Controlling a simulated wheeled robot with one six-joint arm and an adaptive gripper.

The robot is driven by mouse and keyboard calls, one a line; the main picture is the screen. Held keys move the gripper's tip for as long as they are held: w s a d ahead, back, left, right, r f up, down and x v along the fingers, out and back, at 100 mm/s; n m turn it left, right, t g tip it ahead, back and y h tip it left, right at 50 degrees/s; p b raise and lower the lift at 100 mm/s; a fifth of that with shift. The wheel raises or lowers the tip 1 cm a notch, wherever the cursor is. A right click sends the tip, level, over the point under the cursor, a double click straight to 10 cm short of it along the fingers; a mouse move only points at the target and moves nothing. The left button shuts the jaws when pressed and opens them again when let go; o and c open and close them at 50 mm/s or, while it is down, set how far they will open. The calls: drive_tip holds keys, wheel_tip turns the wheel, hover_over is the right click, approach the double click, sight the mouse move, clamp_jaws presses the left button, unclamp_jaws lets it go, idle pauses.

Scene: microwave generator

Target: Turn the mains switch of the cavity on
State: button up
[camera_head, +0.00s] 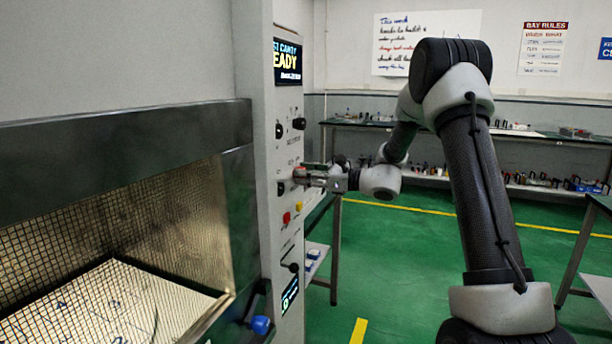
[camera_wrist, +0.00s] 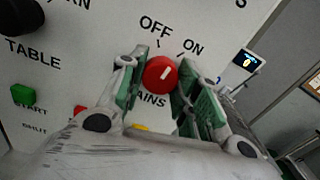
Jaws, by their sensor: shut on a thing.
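The mains switch is a round red knob (camera_wrist: 160,74) on the white panel, below the words OFF and ON in the wrist view. Its white pointer line tilts up and right, roughly between the two words; I cannot tell exactly which it lines up with. The red knob also shows on the panel face in the head view (camera_head: 299,171), partly covered by my gripper. My gripper (camera_wrist: 158,88) is shut on the knob, one green-padded finger at each side. In the head view my gripper (camera_head: 310,178) reaches the panel from the right.
The control panel (camera_head: 263,220) carries black knobs (camera_head: 299,123), a red button (camera_head: 286,217) and a lit READY display (camera_head: 287,62). Left of it is the cavity with a mesh front (camera_head: 120,235). A blue-ended handle (camera_head: 261,325) sticks out low.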

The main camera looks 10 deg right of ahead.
drive_tip(key=m, duration=0.4)
drive_tip(key=shift+m, duration=0.3)
idle(0.5)
drive_tip(key=o, duration=1)
drive_tip(key=shift+o, duration=0.2)
drive_tip(key=v, duration=1.2)
